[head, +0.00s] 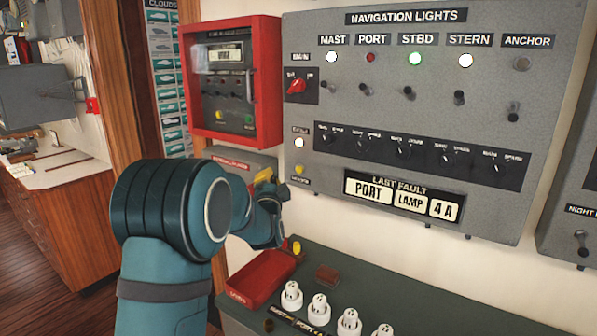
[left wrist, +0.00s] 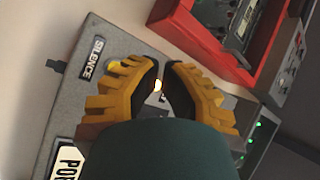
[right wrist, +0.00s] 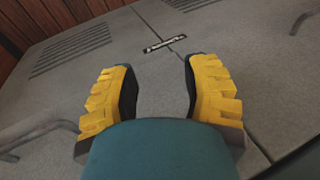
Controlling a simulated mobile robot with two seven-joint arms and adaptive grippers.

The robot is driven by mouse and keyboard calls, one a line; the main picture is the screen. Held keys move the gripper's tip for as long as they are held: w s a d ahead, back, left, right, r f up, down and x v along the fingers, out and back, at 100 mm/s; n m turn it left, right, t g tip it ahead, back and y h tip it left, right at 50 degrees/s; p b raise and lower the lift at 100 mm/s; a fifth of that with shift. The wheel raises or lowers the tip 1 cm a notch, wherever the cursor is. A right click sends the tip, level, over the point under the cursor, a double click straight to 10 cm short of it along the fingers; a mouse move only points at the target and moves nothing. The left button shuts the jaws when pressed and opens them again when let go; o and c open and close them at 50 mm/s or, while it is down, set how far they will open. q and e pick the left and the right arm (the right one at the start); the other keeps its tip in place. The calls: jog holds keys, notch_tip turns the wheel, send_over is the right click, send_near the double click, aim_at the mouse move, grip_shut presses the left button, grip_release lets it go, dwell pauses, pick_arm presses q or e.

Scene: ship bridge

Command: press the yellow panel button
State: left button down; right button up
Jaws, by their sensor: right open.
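The yellow panel button (head: 299,169) is small and round, near the lower left corner of the grey navigation lights panel (head: 400,225), below a white lamp (head: 299,142). My left gripper (head: 281,211) is left of and below the button in the head view, apart from it in the picture. In the left wrist view, its yellow fingers (left wrist: 162,68) point at the panel near the SILENCE label (left wrist: 92,58), with a narrow gap between their tips. A small bright spot shows there; I cannot tell whether it is the lamp or button. My right gripper (right wrist: 159,75) is open and empty.
Below lie a red tray (head: 262,277) and several white round items on a dark green console (head: 375,277). The right wrist view shows a grey surface with vents.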

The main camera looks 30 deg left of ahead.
aim_at(299, 170)
pick_arm(q)
jog(key=w+p, duration=0.1)
jog(key=w, duration=0.7)
jog(key=shift+d+p, duration=0.3)
jog(key=shift+w, duration=0.15)
dwell(1.1)
jog(key=shift+w, duration=0.3)
jog(key=shift+w, duration=0.4)
dwell(0.7)
dwell(0.3)
jog(key=shift+s+b, duration=0.45)
jog(key=shift+s, duration=0.35)
